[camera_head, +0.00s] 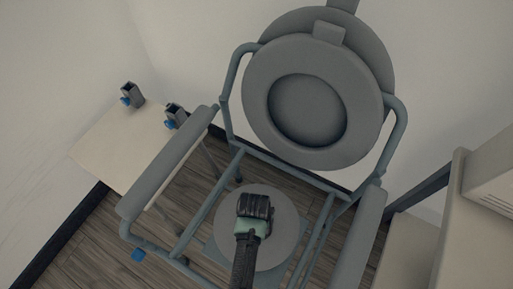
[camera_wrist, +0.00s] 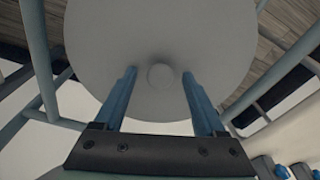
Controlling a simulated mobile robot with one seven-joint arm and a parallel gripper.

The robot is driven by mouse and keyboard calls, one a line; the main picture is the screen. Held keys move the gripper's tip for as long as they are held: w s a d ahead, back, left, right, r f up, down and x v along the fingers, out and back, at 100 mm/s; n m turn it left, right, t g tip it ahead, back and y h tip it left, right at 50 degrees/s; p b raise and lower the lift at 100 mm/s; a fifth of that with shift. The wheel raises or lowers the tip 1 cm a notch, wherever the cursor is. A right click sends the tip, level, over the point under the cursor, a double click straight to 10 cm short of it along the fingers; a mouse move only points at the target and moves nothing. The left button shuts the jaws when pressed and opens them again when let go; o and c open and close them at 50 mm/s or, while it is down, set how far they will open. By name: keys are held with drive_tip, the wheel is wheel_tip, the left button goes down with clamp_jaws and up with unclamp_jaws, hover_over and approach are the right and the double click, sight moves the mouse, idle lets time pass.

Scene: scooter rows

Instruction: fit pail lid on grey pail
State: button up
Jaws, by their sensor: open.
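The pail lid (camera_head: 283,235) is a round grey disc lying level inside the lower frame of the commode chair. In the wrist view the lid (camera_wrist: 105,40) fills the upper middle, with a small round knob (camera_wrist: 160,76) on it. My gripper (camera_head: 255,203) is above the lid. In the wrist view its two blue fingers (camera_wrist: 159,75) are apart, one on each side of the knob, with visible gaps. The grey pail cannot be made out; the lid and my gripper hide what is below, so I cannot tell how the lid is seated.
The commode chair's ring seat (camera_head: 262,92) and round cover (camera_head: 372,48) are tipped up at the back. Padded armrests (camera_head: 168,162) flank the opening. A pale low table (camera_head: 112,150) with dark, blue-knobbed fittings (camera_head: 131,95) stands left. A pale cabinet (camera_head: 480,215) stands right.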

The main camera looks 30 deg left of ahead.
wheel_tip(320, 180, up, 13)
drive_tip(key=s+p, duration=0.1)
drive_tip(key=p, duration=0.4)
drive_tip(key=shift+s+d, duration=0.2)
drive_tip(key=shift+s, duration=0.1)
